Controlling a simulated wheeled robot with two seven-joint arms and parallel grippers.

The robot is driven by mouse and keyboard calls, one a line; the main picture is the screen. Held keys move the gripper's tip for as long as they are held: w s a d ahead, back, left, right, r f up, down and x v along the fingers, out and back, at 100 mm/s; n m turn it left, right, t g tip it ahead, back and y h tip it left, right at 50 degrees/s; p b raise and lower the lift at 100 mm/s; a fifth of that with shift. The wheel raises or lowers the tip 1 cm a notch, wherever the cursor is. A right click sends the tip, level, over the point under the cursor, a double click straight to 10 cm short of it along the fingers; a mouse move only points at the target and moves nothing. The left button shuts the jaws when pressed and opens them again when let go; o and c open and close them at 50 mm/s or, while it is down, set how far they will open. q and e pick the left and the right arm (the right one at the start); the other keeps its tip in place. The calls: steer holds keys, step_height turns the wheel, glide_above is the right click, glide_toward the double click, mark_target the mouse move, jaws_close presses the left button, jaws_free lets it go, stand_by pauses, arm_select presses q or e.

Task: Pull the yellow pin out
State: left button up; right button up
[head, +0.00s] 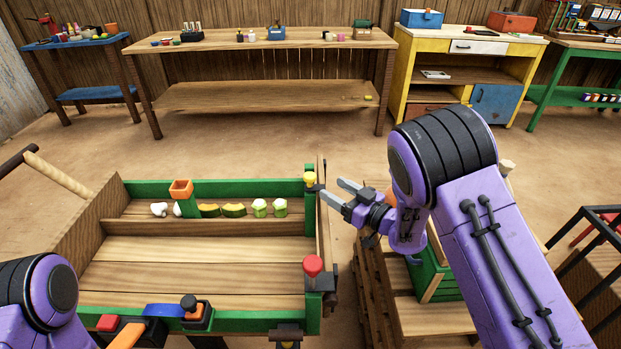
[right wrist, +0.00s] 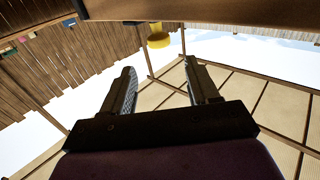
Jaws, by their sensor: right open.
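The yellow pin (head: 310,179) has a rounded yellow head and stands at the far right corner of the wooden cart bed with green side boards. In the right wrist view the yellow pin (right wrist: 158,40) hangs from the top edge, beyond and between the fingertips. My right gripper (head: 331,190) is open and empty, just right of the pin with its fingers pointing toward it. In the right wrist view the jaws of my right gripper (right wrist: 159,68) are apart with nothing between them. The pin's shaft is hidden. My left arm shows at lower left, but its gripper does not.
A red-headed pin (head: 313,266) stands at the near right corner. A green crate (head: 438,279) on a pallet stands under my right arm. Workbenches line the back wall.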

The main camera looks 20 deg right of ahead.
mark_target(314, 178)
steer(key=p+x, duration=0.1)
steer(key=x, duration=0.9)
steer(key=shift+f, duration=0.15)
jaws_close()
step_height(314, 178, up, 5)
steer(key=p, duration=0.3)
steer(key=shift+f, duration=0.15)
steer(key=shift+w+d, duration=0.1)
